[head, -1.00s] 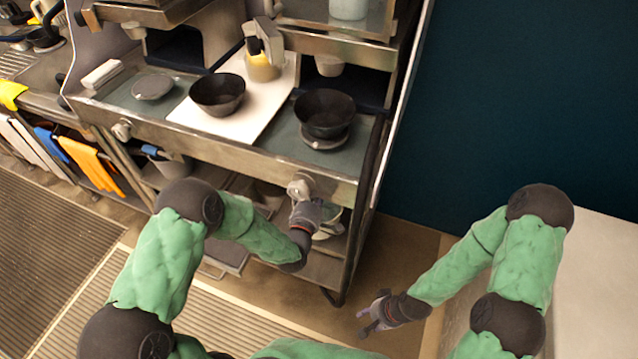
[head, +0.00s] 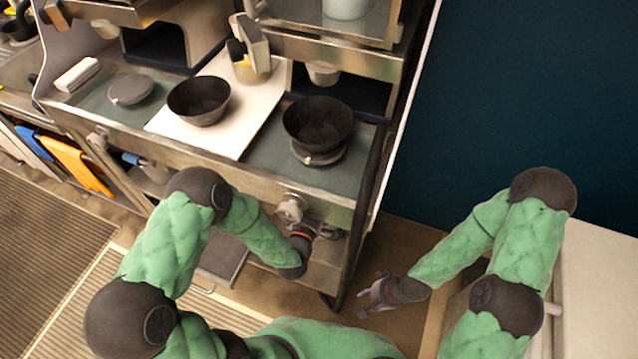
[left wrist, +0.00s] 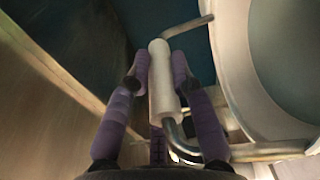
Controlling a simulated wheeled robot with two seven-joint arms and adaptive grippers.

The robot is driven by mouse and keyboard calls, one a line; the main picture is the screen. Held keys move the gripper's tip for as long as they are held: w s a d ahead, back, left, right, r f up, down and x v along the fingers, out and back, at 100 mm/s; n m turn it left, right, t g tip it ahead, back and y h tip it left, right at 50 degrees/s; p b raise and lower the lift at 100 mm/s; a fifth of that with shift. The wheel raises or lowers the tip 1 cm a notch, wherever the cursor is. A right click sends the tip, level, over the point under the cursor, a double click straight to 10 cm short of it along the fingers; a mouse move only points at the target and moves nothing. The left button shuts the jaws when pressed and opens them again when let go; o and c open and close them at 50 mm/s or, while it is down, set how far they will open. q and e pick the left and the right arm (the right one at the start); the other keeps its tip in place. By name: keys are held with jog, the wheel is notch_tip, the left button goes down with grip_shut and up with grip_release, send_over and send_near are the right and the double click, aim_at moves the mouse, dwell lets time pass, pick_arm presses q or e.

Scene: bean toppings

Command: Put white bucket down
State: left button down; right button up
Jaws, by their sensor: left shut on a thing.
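A large, pale rounded body, seemingly the white bucket (left wrist: 238,60), fills the right side of that view, cut off by the frame. I cannot make out the bucket in the head view. My right gripper (head: 370,297) is open and empty, low over the floor right of the counter.
The metal counter (head: 245,170) holds a dark bowl (head: 199,99) on a white board, another dark bowl (head: 318,122) on a round base, and a grey disc (head: 131,89). Shelves lie underneath. A dark blue wall (head: 520,90) stands right; a pale surface (head: 600,290) is at lower right.

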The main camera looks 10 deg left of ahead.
pick_arm(q)
jog(key=shift+r, duration=0.3)
jog(key=shift+f, duration=0.2)
jog(key=c, duration=1.1)
grip_release()
jog(key=shift+s+f, duration=0.15)
jog(key=shift+s, duration=0.2)
jog(key=s, duration=0.3)
jog(key=s+a+p, duration=0.1)
jog(key=s, duration=0.3)
jog(key=s+r+p, duration=0.1)
jog(key=s, duration=0.3)
jog(key=shift+s+a, duration=0.15)
jog(key=shift+s, duration=0.1)
jog(key=shift+f, duration=0.1)
